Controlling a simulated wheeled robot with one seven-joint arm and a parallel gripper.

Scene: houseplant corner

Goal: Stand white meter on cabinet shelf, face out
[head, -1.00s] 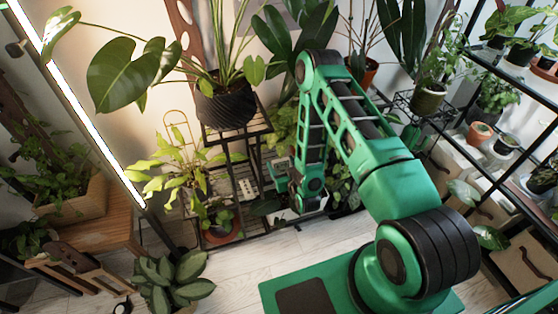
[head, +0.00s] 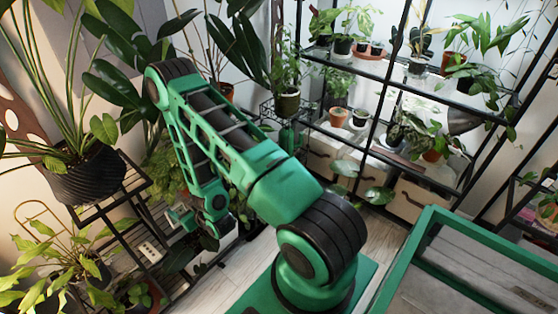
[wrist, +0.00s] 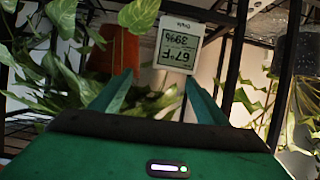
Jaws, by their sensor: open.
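The white meter (wrist: 179,45) shows in the wrist view, its display upside down and reading 67°F and 39%. It is just beyond the fingertips of my gripper (wrist: 155,84), slightly to the right of the middle between them. The fingers are apart with nothing between them. In the head view my gripper (head: 188,218) is low beside the dark plant stand; I cannot make out the meter there. The black-framed cabinet with glass shelves (head: 372,68) stands at the right with potted plants on it.
A terracotta pot (wrist: 112,50) and leaves crowd the left of the wrist view, with dark stand bars behind. A power strip (head: 152,255) lies on the slatted plant stand (head: 125,232). A green-framed tray (head: 455,262) is at the lower right. Cabinet shelves hold several pots with gaps between.

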